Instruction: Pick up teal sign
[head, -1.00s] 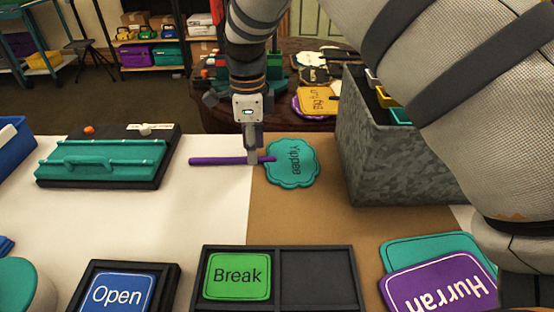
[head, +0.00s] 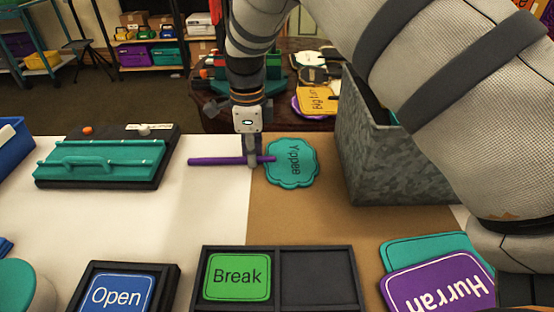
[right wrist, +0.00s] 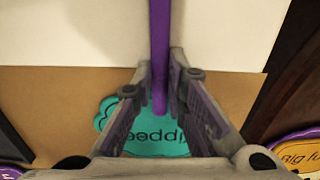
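The teal sign (head: 292,164) is cloud-shaped, reads "Yippee" and lies on the brown part of the table. Its purple stick (head: 212,161) points left over the white part, and its right end overlaps the sign's edge. My right gripper (head: 252,163) points down at the stick close to the sign. In the right wrist view the two fingers (right wrist: 161,75) flank the stick (right wrist: 160,35) with almost no gap and look shut on it. Part of the sign (right wrist: 140,140) shows beneath the fingers. My left gripper is not in view.
A grey bin (head: 375,155) stands right of the sign. A purple "Hurrah" sign (head: 440,285) overlaps another teal sign (head: 430,250). A black tray (head: 318,278) holds a green "Break" tile (head: 238,276). White table is clear around the stick.

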